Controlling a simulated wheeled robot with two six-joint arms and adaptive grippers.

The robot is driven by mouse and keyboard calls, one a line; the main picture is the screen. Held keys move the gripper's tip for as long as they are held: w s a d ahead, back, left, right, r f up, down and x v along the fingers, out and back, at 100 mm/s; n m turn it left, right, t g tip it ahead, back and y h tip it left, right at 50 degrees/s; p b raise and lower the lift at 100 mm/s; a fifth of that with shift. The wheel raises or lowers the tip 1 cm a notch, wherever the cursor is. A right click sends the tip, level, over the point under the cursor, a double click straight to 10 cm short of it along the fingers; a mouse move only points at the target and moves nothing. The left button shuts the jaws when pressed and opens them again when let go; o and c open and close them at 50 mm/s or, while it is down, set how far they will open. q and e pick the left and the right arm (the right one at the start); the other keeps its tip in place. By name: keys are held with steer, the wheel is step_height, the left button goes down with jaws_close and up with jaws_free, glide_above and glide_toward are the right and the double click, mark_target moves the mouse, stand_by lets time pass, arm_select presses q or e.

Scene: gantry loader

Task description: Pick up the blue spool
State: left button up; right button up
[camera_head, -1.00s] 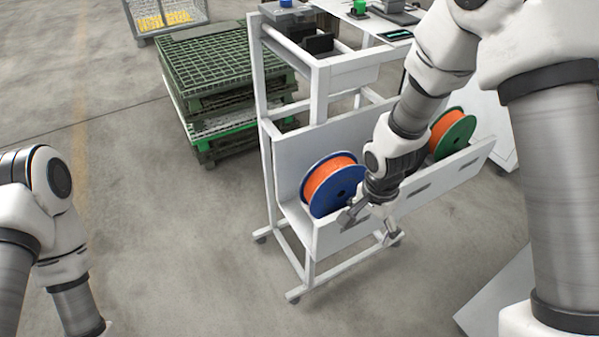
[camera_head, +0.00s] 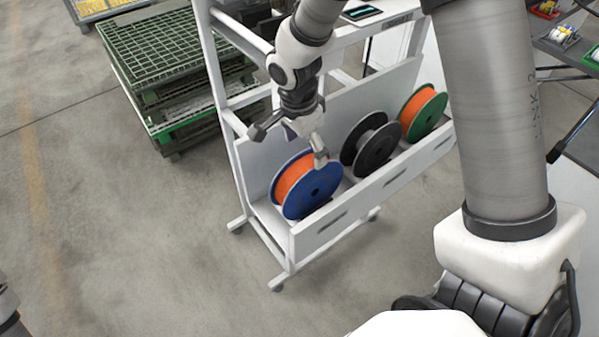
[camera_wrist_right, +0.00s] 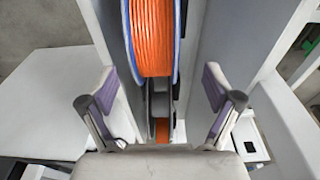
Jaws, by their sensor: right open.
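The blue spool (camera_head: 318,192), with blue flanges and an orange winding, stands upright at the near left end of the white cart's trough (camera_head: 375,196). My right gripper (camera_head: 289,147) is open just above it, fingers spread to either side. In the right wrist view the spool's orange winding (camera_wrist_right: 152,38) lies between and beyond the two open fingers (camera_wrist_right: 160,95). The fingers look clear of the flanges there. My left gripper is outside the views; only a bit of the left arm shows at the head view's left edge.
A black spool (camera_head: 371,147) and a green spool with orange winding (camera_head: 425,113) stand farther along the trough. The cart's frame (camera_head: 216,75) rises behind the blue spool. Green stacked pallets (camera_head: 160,45) stand at left. The floor in front is clear.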

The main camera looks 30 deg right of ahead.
mark_target(307, 160)
steer(key=shift+s+f+p, duration=0.65)
steer(key=shift+s+f, duration=0.15)
steer(key=f, duration=0.1)
steer(key=w+f, duration=0.1)
steer(key=f, duration=0.2)
steer(key=shift+w+d+f, duration=0.1)
steer(key=shift+w+d, duration=0.1)
steer(key=shift+w, duration=0.05)
steer(key=shift+s, duration=0.15)
steer(key=shift+c, duration=0.3)
steer(key=shift+s+r, duration=0.2)
steer(key=c, duration=0.5)
jaws_close()
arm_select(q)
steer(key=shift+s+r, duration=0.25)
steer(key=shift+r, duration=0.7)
